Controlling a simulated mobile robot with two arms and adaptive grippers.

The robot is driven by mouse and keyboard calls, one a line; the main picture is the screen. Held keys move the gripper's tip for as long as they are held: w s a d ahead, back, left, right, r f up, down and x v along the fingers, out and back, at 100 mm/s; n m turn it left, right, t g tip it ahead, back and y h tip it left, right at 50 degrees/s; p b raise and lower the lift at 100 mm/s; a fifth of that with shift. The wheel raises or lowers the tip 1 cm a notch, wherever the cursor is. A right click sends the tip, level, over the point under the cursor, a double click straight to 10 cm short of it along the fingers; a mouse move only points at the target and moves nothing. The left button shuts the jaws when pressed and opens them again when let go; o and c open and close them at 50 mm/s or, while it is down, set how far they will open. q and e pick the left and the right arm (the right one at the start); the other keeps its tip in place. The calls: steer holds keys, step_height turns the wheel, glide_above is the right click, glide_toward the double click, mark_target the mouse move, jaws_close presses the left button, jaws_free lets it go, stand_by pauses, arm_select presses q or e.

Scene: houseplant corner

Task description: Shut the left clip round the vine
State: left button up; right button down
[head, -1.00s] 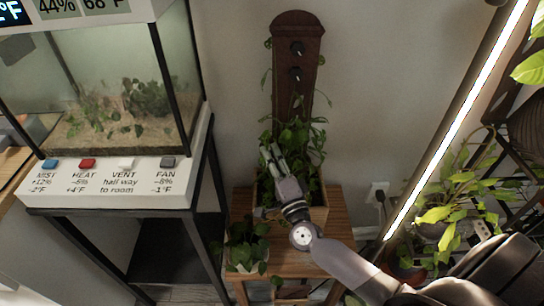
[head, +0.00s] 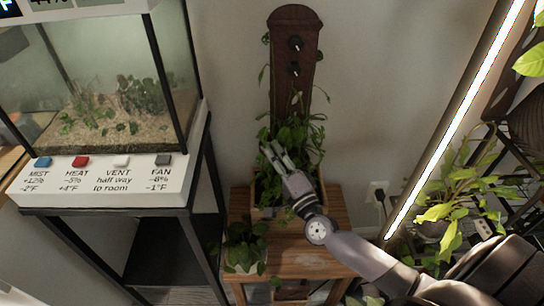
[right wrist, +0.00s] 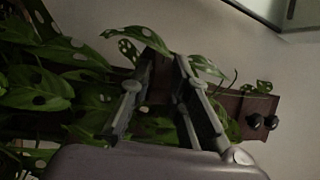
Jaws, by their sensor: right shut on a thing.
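A vine with spotted green leaves (head: 296,136) grows from a wooden planter box (head: 318,214) and partly covers a tall dark brown board (head: 290,24). Two small dark knob-like clips, an upper one (head: 296,44) and a lower one (head: 294,69), sit on the board; both also show in the right wrist view (right wrist: 254,121). Neither clearly shows vine inside it. My right gripper (head: 270,150) is among the leaves at the board's lower part, below the clips. Its fingers (right wrist: 166,62) are shut on what looks like the vine; the contact is dark. My left gripper is out of view.
The planter stands on a wooden stool (head: 300,262) beside a small potted plant (head: 245,246). A terrarium (head: 110,95) on a black stand is at left. A bright light tube (head: 455,120) and more plants (head: 450,200) are at right. Bare wall surrounds the board's upper part.

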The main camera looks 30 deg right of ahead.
steer(key=shift+f, duration=0.1)
steer(key=c, duration=1.8)
jaws_free()
steer(key=v, duration=1.2)
steer(key=shift+s, duration=0.1)
